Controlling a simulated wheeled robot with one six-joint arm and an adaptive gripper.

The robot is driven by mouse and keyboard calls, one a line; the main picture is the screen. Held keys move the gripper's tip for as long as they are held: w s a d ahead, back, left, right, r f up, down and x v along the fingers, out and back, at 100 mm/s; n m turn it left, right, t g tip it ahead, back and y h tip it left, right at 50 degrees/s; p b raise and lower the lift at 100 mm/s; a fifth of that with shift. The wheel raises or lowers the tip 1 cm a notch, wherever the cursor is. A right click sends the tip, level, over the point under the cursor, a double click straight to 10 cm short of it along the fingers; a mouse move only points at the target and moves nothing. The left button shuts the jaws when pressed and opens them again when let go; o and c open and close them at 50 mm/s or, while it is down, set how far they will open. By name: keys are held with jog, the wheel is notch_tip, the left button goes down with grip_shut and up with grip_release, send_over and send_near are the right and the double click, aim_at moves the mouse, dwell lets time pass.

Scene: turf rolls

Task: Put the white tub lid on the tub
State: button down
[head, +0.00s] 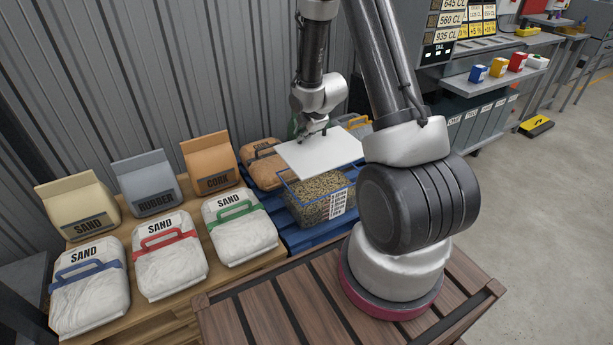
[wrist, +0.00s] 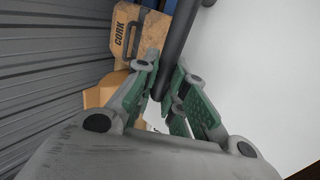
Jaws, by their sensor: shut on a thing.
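The white tub lid (head: 322,153) is a flat sheet in the head view. My gripper (head: 314,132) is shut on the lid near its back edge. In the wrist view, the green-padded fingers of my gripper (wrist: 163,85) close around a dark bar, and the white lid (wrist: 255,80) fills the right side. The clear tub (head: 318,208) has blue rim edges, a printed label and brown grainy contents. The lid is above the tub, shifted toward its back; the tub's front part shows uncovered. The lid hides the tub's back rim.
The tub stands on a blue pallet (head: 298,239). Sand bags with coloured handles, including a green one (head: 240,225), stand to the left on a wooden pallet. An orange cork bag (head: 210,160) is behind them. A corrugated wall (head: 150,70) closes the back.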

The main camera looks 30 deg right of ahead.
notch_tip(320, 180, down, 10)
dwell(0.4)
jog(key=shift+s, duration=0.1)
jog(key=c, duration=1.5)
grip_release()
